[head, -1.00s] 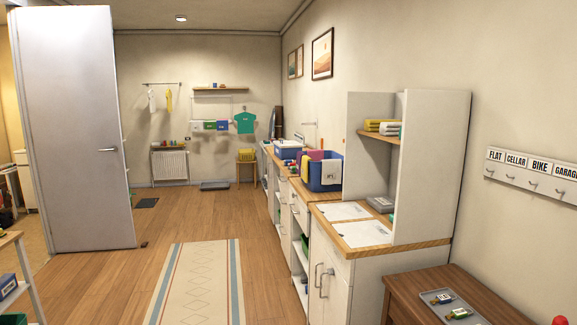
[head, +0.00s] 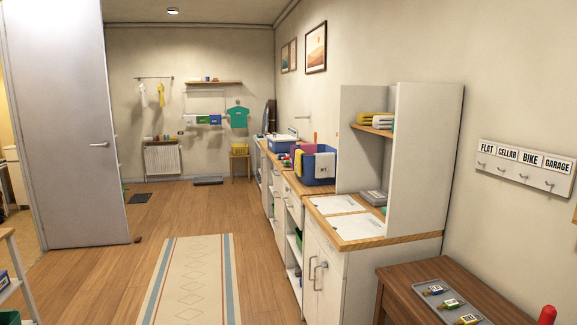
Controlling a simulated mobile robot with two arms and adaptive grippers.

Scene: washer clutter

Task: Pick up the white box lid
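I cannot make out a white box lid for certain. A blue container with a white top (head: 282,142) stands far back on the counter along the right wall, too small to tell whether that top is a loose lid. Two flat white sheets, a farther one (head: 336,204) and a nearer one (head: 358,226), lie on the near wooden countertop and look like printed paper. Neither of my grippers is in view.
A blue bin (head: 319,168) stands on the counter behind the white shelf unit (head: 424,160). A brown table (head: 440,285) with a grey key tray (head: 432,290) is at the lower right. A grey door (head: 60,130) stands left.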

